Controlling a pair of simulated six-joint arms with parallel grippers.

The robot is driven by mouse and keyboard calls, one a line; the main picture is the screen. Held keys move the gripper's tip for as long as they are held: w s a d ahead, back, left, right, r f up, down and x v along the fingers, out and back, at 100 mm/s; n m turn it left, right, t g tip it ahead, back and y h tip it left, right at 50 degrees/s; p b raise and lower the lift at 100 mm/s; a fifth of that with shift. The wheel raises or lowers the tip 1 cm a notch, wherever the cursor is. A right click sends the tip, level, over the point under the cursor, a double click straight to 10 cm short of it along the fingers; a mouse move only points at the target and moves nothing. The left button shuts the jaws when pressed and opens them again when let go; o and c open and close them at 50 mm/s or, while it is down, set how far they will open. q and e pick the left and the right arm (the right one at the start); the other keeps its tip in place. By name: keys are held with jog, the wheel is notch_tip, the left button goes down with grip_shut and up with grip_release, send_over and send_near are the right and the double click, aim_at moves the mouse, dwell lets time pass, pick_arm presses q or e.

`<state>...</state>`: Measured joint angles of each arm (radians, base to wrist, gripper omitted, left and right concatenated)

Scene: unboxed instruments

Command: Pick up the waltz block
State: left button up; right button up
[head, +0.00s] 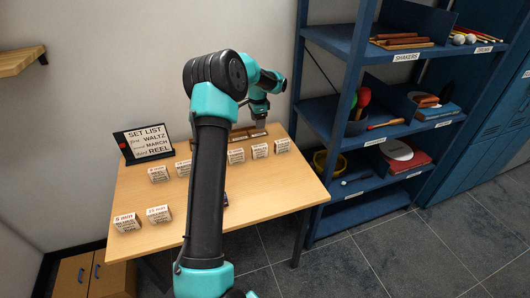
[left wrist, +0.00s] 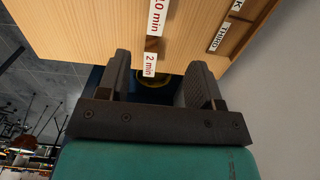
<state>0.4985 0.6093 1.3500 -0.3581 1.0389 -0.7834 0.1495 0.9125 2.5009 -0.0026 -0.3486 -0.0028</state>
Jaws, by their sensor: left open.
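Several small pale blocks with printed labels stand on the wooden table (head: 255,195). One group is at the back right, including a middle block (head: 260,150) and a right block (head: 282,146); others are at the left and front left. The small print is too blurred to tell surely which is the waltz block. My left gripper (head: 260,112) is above the table's back right, near that group. In the left wrist view it is open (left wrist: 160,85), with a block marked "2 min" (left wrist: 150,64) showing between its fingertips and one marked "10 min" (left wrist: 155,18) beyond.
A set list sign (head: 150,143) reads first waltz, second march, third reel. A wooden rack (head: 248,133) lies along the table's back; its "THIRD" label (left wrist: 218,38) shows in the wrist view. Blue shelves (head: 345,125) with instruments stand close at right.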

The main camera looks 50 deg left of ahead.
aim_at(260, 151)
pick_arm(q)
jog(key=shift+f, duration=0.15)
notch_tip(260, 151, down, 12)
dwell(0.5)
jog(key=shift+d+f, duration=0.1)
jog(key=shift+w+d+f, duration=0.1)
jog(key=shift+f, duration=2.4)
jog(key=shift+c, duration=0.3)
jog(key=c, duration=1)
jog(key=shift+o, duration=0.2)
jog(key=shift+r, duration=0.15)
